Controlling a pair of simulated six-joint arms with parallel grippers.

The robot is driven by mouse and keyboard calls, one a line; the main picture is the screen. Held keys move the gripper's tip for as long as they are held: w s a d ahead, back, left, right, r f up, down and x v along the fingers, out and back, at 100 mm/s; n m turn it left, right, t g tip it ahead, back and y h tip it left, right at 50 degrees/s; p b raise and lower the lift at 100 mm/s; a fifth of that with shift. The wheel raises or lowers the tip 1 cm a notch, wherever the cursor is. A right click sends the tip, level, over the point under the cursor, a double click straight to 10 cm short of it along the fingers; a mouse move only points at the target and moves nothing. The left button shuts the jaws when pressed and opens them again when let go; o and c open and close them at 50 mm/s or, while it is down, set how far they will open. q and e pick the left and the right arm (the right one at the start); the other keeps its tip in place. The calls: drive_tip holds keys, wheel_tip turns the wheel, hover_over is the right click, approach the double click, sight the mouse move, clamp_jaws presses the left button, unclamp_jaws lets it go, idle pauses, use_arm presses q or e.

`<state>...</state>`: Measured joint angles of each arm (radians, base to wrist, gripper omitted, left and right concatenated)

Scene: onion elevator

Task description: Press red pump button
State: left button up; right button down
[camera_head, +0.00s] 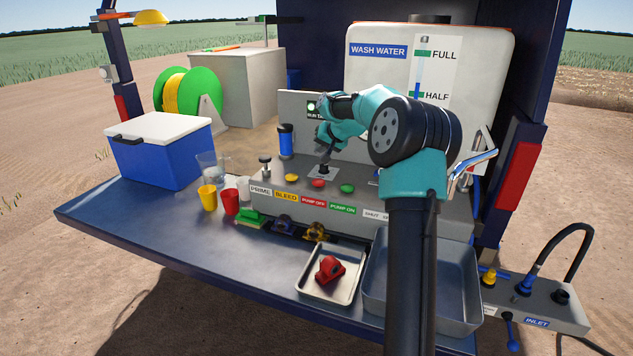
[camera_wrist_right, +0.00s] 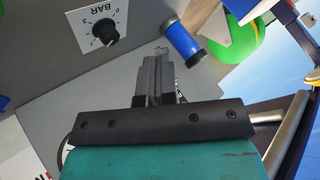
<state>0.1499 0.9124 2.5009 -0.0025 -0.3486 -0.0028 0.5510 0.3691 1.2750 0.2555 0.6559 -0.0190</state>
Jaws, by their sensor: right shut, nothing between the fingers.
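The red pump button (camera_head: 319,183) sits on top of the grey control box (camera_head: 262,211), above the "PUMP OFF" label (camera_head: 313,201). A yellow button (camera_head: 291,177) is on its left and a green button (camera_head: 347,188) on its right. My left gripper is not in view.
A blue cylinder (camera_head: 285,141) stands on the box behind the buttons. Cups, a cooler (camera_head: 160,150) and a tray with a red part (camera_head: 329,270) are on the tailgate.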

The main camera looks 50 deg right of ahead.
sight(320, 180)
drive_tip(key=shift+f, duration=4.4)
drive_tip(key=shift+f, duration=0.1)
drive_tip(key=shift+f, duration=0.3)
drive_tip(key=shift+f, duration=0.6)
drive_tip(key=shift+r, duration=1)
drive_tip(key=shift+r, duration=2.55)
